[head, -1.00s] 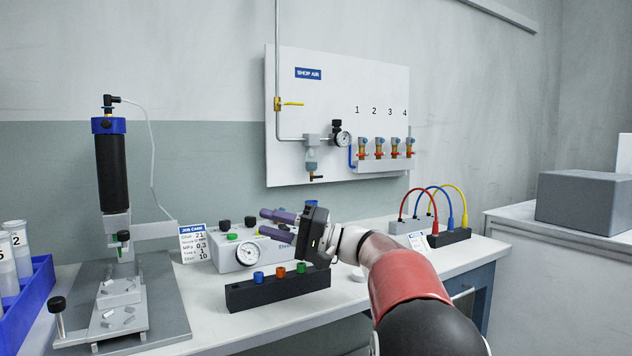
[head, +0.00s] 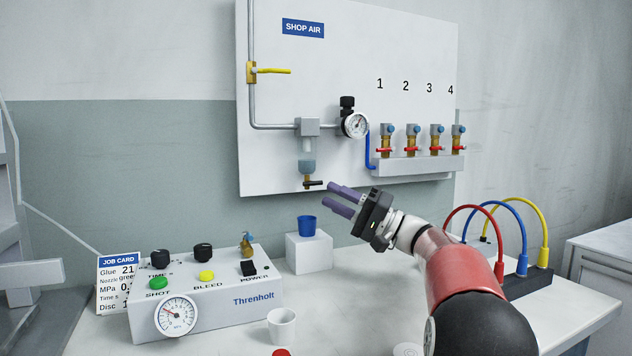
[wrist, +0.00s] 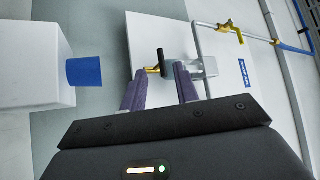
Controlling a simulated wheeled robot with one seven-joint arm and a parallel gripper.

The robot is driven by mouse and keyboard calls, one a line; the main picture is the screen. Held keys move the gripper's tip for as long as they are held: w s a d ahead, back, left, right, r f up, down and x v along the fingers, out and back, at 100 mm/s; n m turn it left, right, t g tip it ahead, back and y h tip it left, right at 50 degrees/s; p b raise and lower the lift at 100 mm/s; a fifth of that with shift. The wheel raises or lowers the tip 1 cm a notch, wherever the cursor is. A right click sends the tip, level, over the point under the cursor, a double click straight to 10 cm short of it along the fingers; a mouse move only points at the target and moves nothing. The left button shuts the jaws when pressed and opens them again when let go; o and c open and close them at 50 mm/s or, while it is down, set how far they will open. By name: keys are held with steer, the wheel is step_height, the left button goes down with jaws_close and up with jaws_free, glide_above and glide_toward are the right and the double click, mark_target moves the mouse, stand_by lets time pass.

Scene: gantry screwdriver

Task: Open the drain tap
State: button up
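The drain tap (head: 313,183) is a small brass valve with a black lever, under the clear filter bowl (head: 306,163) on the shop air panel. In the head view its lever points right, roughly level. My gripper (head: 328,195) is open, its two purple fingers pointing left toward the tap from the right and just below. In the wrist view the black lever (wrist: 161,62) and brass body show just beyond and between the open fingertips (wrist: 160,72). The fingers look empty; contact with the lever cannot be told.
A blue cup (head: 307,226) stands on a white block (head: 309,255) below the tap. The gauge (head: 355,124), yellow-handled valve (head: 270,71) and numbered valves (head: 411,140) are on the panel. The Threnholt box (head: 210,290) and a white cup (head: 281,327) sit on the bench.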

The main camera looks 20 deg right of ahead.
mark_target(307, 184)
steer(key=x, duration=0.7)
steer(key=shift+s+a+p, duration=0.1)
steer(key=shift+a+p, duration=0.1)
steer(key=shift+p, duration=0.2)
steer(key=shift+c, duration=0.4)
jaws_close()
